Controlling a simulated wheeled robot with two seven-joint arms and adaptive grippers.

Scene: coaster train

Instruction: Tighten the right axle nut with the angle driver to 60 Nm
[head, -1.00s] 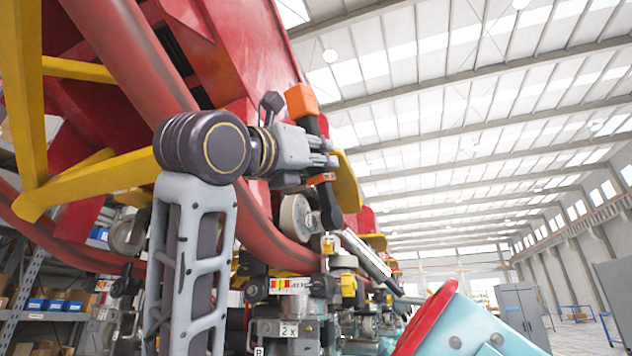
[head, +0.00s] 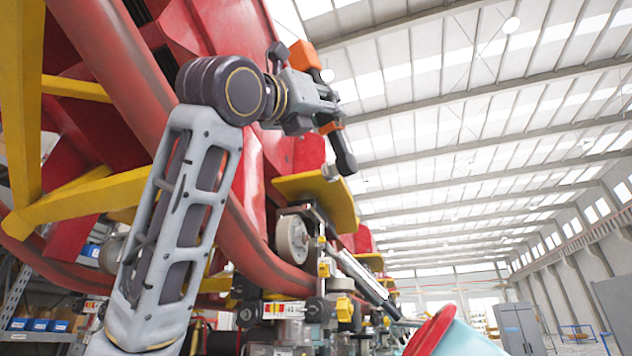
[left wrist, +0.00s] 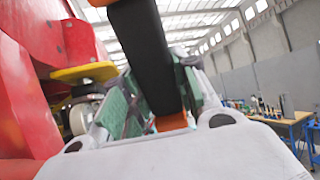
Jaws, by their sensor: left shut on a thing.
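My left gripper (head: 322,106) is shut on the angle driver, a black tool with an orange end block (head: 303,56) and an orange band near its lower black head (head: 343,155). The driver hangs slightly tilted, with its head above and to the right of the grey wheel (head: 292,240) and apart from it. The wheel shows at the left there (left wrist: 82,116). I cannot make out the axle nut. My right gripper is out of view.
A yellow plate (head: 322,198) projects just above the wheel, below the driver head. The red train body and a thick red tube (head: 115,65) fill the left. A teal part with a red rim (head: 458,338) stands at the lower right. Air right of the driver is clear.

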